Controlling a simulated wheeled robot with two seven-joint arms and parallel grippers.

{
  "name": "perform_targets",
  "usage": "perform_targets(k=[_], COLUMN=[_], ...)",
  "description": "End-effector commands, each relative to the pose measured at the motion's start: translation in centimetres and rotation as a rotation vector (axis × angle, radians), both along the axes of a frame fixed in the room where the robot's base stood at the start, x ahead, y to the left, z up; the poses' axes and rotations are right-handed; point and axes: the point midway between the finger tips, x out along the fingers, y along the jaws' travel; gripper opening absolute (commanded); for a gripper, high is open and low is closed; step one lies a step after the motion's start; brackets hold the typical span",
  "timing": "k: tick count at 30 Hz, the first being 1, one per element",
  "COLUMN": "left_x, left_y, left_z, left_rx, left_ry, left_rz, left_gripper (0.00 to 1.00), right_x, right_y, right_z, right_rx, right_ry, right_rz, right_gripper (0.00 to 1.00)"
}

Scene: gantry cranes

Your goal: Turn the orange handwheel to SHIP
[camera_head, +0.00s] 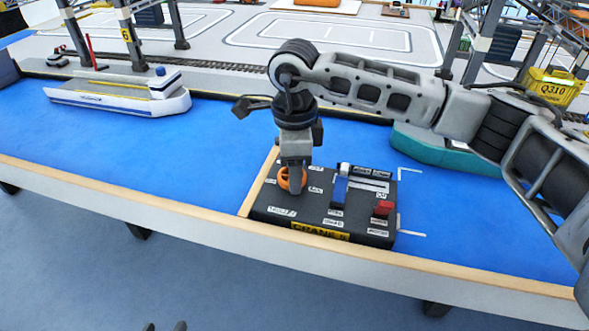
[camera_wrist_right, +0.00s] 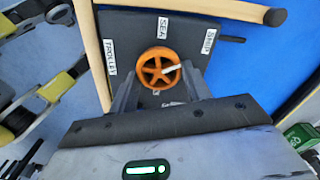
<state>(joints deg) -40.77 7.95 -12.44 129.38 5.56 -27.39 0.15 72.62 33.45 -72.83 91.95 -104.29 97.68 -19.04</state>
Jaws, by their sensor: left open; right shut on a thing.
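The orange handwheel (camera_wrist_right: 152,79) sits on the black control box (camera_head: 275,213), at the box's left end in the head view. My right gripper (camera_head: 292,185) reaches down from above and is shut on the wheel, one finger on each side in the right wrist view. The wheel's white mark points right and slightly up in that view. The SHIP label (camera_wrist_right: 209,41) lies up and right of the wheel, SEA (camera_wrist_right: 163,28) above it and TROLLEY (camera_wrist_right: 110,56) to the left. My left gripper (camera_head: 165,327) is open and empty at the bottom edge, only its fingertips showing.
The box also carries a blue lever (camera_head: 339,192) and a red block (camera_head: 383,208). A wooden edge (camera_head: 257,184) runs beside the box. A white ship (camera_head: 115,97) and a teal hull (camera_head: 440,150) lie on the blue surface (camera_head: 200,135), which is clear left of the box.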

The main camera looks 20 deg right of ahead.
Motion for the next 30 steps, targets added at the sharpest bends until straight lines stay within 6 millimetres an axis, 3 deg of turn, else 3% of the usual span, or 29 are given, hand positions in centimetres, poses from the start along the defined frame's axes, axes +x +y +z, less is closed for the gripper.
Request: perform_targets(k=[12,13,15,25,30], left_x=[-0.1,-0.1,-0.1,-0.2,-0.2], left_y=[0.0,0.0,-0.1,-0.1,0.0], left_z=[-0.1,-0.1,-0.2,-0.3,-0.3], left_rx=[0.001,0.001,0.001,0.002,0.002], left_ry=[0.004,0.005,0.005,0.008,0.008], left_rz=[-0.003,-0.003,-0.003,-0.003,-0.003], left_gripper=[0.42,0.42,0.42,0.42,0.42], right_x=[0.1,0.1,0.1,0.1,0.1], right_y=[0.0,0.0,0.0,0.0,0.0], right_z=[0.2,0.2,0.2,0.3,2.5], right_rx=[0.003,0.003,0.003,0.001,0.002], right_ry=[-0.004,-0.004,-0.004,-0.002,-0.006], right_rz=[0.005,0.005,0.004,0.004,0.005], right_gripper=[0.25,0.54,0.7,0.7,0.7])
